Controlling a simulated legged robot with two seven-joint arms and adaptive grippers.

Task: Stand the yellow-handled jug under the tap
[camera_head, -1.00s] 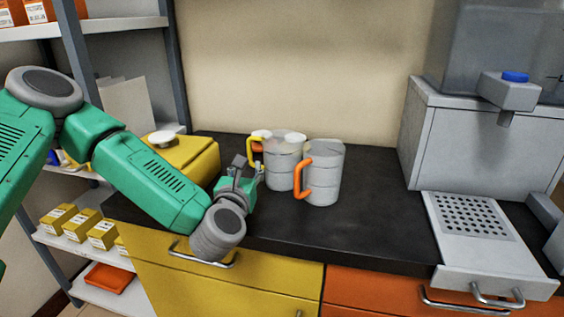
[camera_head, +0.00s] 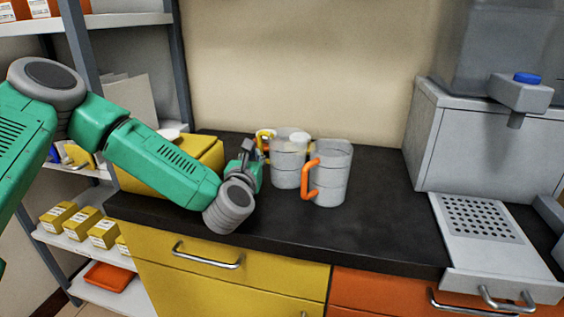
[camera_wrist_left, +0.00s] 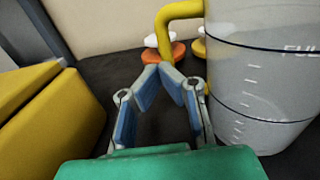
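The yellow-handled jug (camera_head: 290,165) stands upright on the black counter, clear grey with a yellow handle (camera_head: 264,138). It fills the right of the left wrist view (camera_wrist_left: 265,85), where its handle (camera_wrist_left: 180,12) comes down to my fingertips. My left gripper (camera_head: 256,150) is at the handle, left of the jug. In the wrist view its fingertips (camera_wrist_left: 166,72) come together around the handle's lower part, which they partly hide. The tap (camera_head: 515,119) juts from the tank unit at right, under a blue button, above a perforated drip tray (camera_head: 455,240). My right gripper is out of view.
An orange-handled jug (camera_head: 333,175) stands close to the right of the yellow-handled one. A yellow box (camera_head: 205,150) lies behind my left arm. Small orange and yellow items with white tops (camera_wrist_left: 168,50) stand behind the handle. The counter between jugs and tray is clear.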

